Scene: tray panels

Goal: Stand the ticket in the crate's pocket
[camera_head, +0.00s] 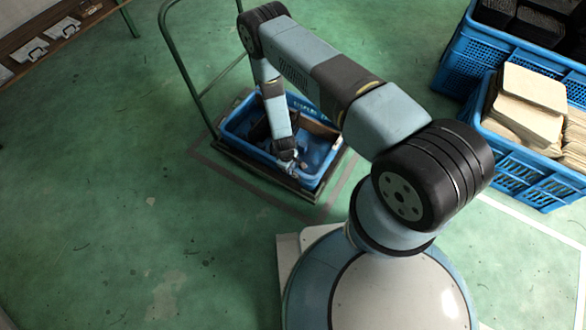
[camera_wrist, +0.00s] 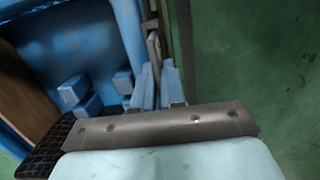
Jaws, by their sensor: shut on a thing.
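The blue crate (camera_head: 262,157) stands on a low trolley in the head view; its blue wall (camera_wrist: 75,35) also fills the upper left of the wrist view. My gripper (camera_head: 288,162) is low at the crate's near right side. In the wrist view my gripper (camera_wrist: 156,80) is shut on a thin greyish piece seen edge-on, which I take as the ticket (camera_wrist: 153,50). It runs along the crate's side by the green floor. Small blue blocks (camera_wrist: 72,88) project inside the crate; I cannot tell whether they form the pocket. The ticket's lower end is not clearly visible.
A brown panel (camera_wrist: 22,95) lies inside the crate. The trolley's green handle (camera_head: 163,45) rises at its left. Blue crates of stacked goods (camera_head: 515,165) stand at the right. The floor at left is clear.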

